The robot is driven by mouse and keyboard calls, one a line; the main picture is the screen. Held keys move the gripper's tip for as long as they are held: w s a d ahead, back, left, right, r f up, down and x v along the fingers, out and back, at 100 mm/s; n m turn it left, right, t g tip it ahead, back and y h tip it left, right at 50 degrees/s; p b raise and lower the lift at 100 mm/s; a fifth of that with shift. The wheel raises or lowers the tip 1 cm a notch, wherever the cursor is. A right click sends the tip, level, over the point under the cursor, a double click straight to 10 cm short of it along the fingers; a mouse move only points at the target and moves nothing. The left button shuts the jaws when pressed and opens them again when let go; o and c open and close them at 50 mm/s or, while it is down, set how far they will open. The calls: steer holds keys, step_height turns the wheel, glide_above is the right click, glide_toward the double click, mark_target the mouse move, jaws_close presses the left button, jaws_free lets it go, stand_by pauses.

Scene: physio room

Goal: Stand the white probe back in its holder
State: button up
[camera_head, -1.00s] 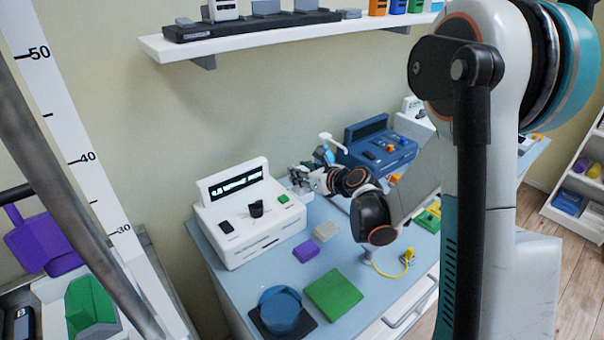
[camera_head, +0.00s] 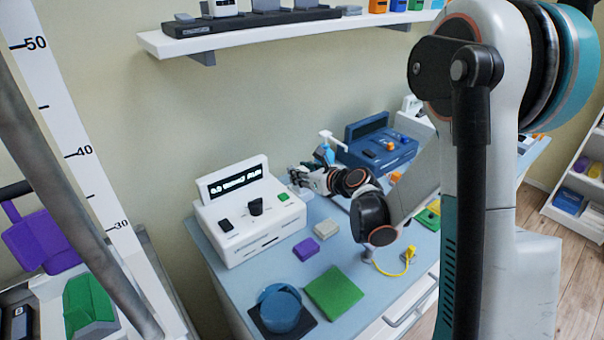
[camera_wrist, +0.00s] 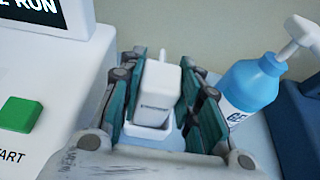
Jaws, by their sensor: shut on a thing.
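The white probe (camera_wrist: 154,96) is upright between the two fingers of my gripper (camera_wrist: 160,100) in the wrist view, and the gripper is shut on it. The probe's lower end is at a white holder (camera_wrist: 148,136), whose rim shows around its base; I cannot tell whether it is fully seated. In the head view my gripper (camera_head: 294,178) is just right of the white device, and the probe and holder are mostly hidden there.
The white device (camera_head: 236,222) with a green button stands close on the left. A blue gel bottle (camera_wrist: 250,82) with a white pump stands close on the right, with a blue device (camera_head: 378,148) beyond it. Pads and a blue bowl (camera_head: 281,310) lie in front.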

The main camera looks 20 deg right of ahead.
steer(key=o, duration=1.2)
steer(key=shift+o, duration=0.2)
steer(key=v, duration=1.2)
